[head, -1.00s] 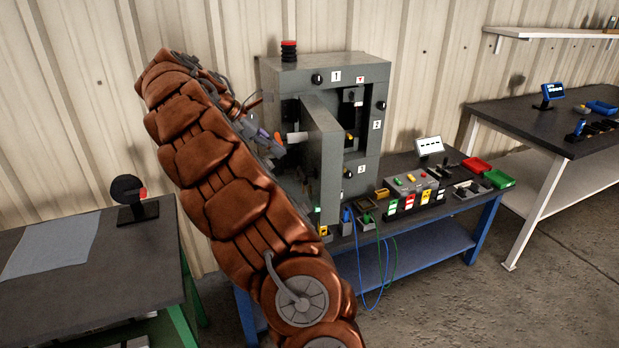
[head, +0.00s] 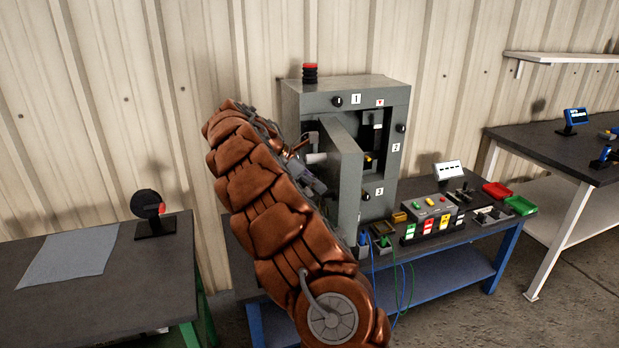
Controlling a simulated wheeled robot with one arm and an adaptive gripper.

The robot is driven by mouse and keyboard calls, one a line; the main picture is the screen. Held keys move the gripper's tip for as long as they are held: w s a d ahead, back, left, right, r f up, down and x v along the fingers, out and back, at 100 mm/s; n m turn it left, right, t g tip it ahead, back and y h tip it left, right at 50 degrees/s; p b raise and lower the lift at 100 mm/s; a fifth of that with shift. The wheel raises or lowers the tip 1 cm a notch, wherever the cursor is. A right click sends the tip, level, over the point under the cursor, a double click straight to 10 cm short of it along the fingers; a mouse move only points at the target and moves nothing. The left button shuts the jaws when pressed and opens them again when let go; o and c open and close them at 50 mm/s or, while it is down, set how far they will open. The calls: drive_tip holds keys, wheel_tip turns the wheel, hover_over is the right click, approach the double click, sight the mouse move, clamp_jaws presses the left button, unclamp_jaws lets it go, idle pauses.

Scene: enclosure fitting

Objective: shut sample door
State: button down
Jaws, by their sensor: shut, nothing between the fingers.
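The grey enclosure (head: 318,90) stands on the blue-legged bench, with labels 1, 2 and 3 on its front frame. Its sample door (head: 349,190) stands open, swung out toward me, so the opening with dark fittings shows to its right. A pale cylindrical knob (head: 316,158) sticks out to the left from the door's face. My gripper (head: 312,182) is at the left side of the door, just below the knob. It is shut and empty, and partly hidden by my copper-coloured arm. I cannot tell whether it touches the door.
A control box with coloured buttons (head: 432,205), a white display (head: 447,170) and red (head: 497,191) and green (head: 520,205) trays stand right of the enclosure. Cables (head: 402,285) hang off the bench front. Another table (head: 100,290) is at left.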

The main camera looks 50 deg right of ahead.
sight(337, 199)
drive_tip(key=shift+x, duration=1.95)
drive_tip(key=shift+s+d+r+p, duration=0.1)
drive_tip(key=shift+s+r+p, duration=0.1)
drive_tip(key=shift+p, duration=0.2)
